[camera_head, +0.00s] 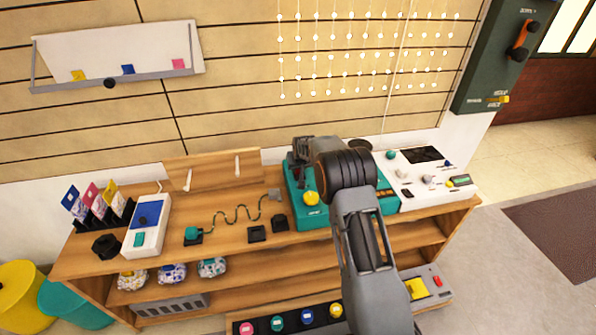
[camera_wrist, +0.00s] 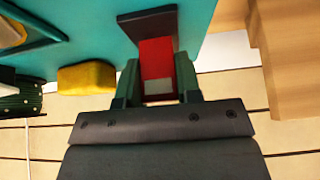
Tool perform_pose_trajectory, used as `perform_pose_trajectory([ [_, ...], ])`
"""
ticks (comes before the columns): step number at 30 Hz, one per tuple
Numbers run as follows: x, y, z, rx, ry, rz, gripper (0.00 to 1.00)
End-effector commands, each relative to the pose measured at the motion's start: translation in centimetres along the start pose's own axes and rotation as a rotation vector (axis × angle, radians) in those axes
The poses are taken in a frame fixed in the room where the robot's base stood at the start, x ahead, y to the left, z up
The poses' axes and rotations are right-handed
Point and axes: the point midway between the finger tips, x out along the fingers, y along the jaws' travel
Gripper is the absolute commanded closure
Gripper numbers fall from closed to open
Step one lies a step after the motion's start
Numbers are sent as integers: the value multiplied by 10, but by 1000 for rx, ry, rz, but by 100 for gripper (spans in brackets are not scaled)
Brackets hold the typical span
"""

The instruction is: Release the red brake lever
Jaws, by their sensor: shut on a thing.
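The red brake lever (camera_wrist: 155,56) shows in the wrist view, on a dark mount against a teal housing (camera_wrist: 75,22). My gripper (camera_wrist: 157,82) is shut on the lever, with one finger on each side of it. A pale block-like end of the lever shows between the fingers. In the head view, the teal machine (camera_head: 297,206) stands on the wooden bench, with a yellow knob (camera_head: 311,198) at its front. My arm reaches over the machine and hides much of it.
A white panel with small controls (camera_head: 408,197) stands right of the machine. A wavy wire piece (camera_head: 237,214) and dark blocks lie to its left. A wooden block (camera_wrist: 285,60) is close at the right in the wrist view. Hanging bead strings (camera_head: 370,50) are behind.

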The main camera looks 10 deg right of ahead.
Motion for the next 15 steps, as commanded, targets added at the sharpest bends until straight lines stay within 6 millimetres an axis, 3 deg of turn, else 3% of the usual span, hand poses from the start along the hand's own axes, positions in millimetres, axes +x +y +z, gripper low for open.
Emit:
perform_pose_trajectory([
  [15,-2,0,2,0,70,0,92],
])
